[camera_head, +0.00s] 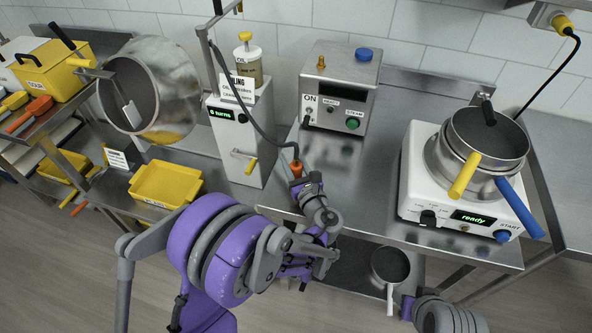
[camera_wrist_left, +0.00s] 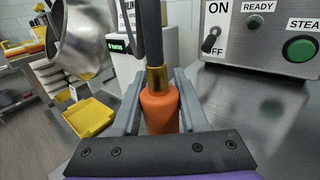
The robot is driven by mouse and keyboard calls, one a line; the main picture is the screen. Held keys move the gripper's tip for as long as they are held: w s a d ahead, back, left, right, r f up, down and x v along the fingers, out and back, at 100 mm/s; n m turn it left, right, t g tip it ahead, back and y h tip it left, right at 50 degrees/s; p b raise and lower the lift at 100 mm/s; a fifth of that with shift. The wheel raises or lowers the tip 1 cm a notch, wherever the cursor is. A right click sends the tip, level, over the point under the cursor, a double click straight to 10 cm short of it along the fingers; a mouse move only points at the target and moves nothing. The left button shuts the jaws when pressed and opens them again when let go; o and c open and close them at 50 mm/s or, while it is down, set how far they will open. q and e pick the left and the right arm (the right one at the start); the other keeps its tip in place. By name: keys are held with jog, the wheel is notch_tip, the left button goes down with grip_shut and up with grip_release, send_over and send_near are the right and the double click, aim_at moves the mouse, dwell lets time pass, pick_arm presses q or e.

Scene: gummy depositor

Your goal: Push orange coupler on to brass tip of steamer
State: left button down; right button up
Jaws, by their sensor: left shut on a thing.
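The orange coupler (camera_head: 296,169) hangs at the end of a dark hose (camera_head: 262,130). My left gripper (camera_head: 298,180) is shut on it. In the left wrist view the coupler (camera_wrist_left: 160,112) stands between the two grey fingers, with a brass collar and the hose above it. The steamer (camera_head: 340,95) is a steel box with an ON/OFF switch and a green button. Its brass tip (camera_head: 321,62) points up from its top, behind and above the coupler and apart from it. The steamer front (camera_wrist_left: 265,40) is at the right in the wrist view. The right gripper is hard to make out beside my right arm.
A blue knob (camera_head: 363,55) sits on the steamer top beside the tip. A white dispenser (camera_head: 240,130) stands left, a hot plate (camera_head: 450,195) with pots right. A small pan (camera_head: 390,266) is on the lower shelf. Bare counter (camera_head: 350,170) lies before the steamer.

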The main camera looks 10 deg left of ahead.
pick_arm(q)
jog(key=shift+r, duration=0.1)
notch_tip(320, 180, up, 10)
jog(key=p, duration=0.1)
dwell(0.5)
jog(key=c, duration=1.1)
grip_release()
grip_shut()
